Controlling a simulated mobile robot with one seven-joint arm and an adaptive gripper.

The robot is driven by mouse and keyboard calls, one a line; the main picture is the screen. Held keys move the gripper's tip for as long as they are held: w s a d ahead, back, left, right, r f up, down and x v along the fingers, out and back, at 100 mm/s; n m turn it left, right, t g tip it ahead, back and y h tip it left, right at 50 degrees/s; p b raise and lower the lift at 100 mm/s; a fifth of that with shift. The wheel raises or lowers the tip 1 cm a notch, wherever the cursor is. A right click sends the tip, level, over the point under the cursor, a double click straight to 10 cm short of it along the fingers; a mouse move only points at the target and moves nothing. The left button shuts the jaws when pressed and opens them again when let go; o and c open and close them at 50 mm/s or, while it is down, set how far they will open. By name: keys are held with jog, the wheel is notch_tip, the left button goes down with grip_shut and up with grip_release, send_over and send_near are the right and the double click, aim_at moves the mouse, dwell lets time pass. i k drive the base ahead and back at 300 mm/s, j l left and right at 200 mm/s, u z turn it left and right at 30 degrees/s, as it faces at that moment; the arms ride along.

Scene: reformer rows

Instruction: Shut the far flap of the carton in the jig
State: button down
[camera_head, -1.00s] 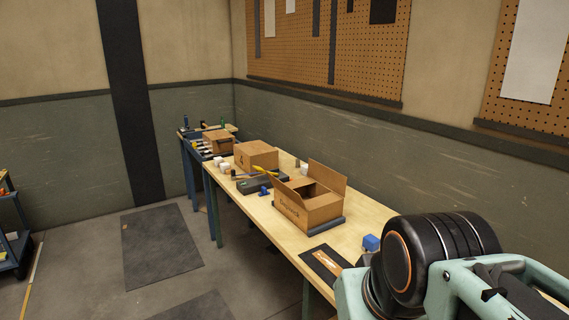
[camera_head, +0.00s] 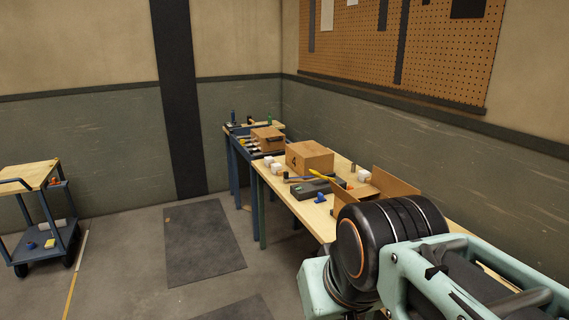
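The open carton (camera_head: 392,184) is on the long workbench, at the right of the head view. One flap stands up at its far side, and another flap sticks out at its left. My arm covers most of the carton body and its front. The jig under the carton is hidden behind my arm. My gripper is not visible; only the black joint and pale green links of my arm show at the lower right.
A closed carton (camera_head: 309,157) stands farther along the workbench (camera_head: 283,189), near a dark tool (camera_head: 317,188) and small white blocks. A smaller carton (camera_head: 268,138) sits at the far end. A trolley (camera_head: 40,220) stands at the left. The floor around the dark mat (camera_head: 204,243) is clear.

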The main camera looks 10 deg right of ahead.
aim_at(390, 186)
jog(key=i+j+u, duration=0.2)
jog(key=i, duration=0.3)
jog(key=i+j+u, duration=0.1)
jog(key=i+u, duration=0.15)
jog(key=i, duration=0.25)
jog(key=i+z, duration=0.4)
jog(key=i+j+z, duration=0.15)
jog(key=i+z, duration=0.25)
jog(key=i, duration=0.15)
jog(key=i+z, duration=0.2)
jog(key=z, duration=0.15)
jog(key=i+z, duration=0.2)
jog(key=z, duration=0.2)
jog(key=i+z, duration=0.55)
jog(key=z, duration=0.15)
jog(key=i+j+z, duration=0.15)
jog(key=z, duration=0.2)
jog(key=i+j+z, duration=0.15)
jog(key=z, duration=0.15)
jog(key=i+j+z, duration=0.15)
jog(key=i+l, duration=0.15)
jog(key=l, duration=0.1)
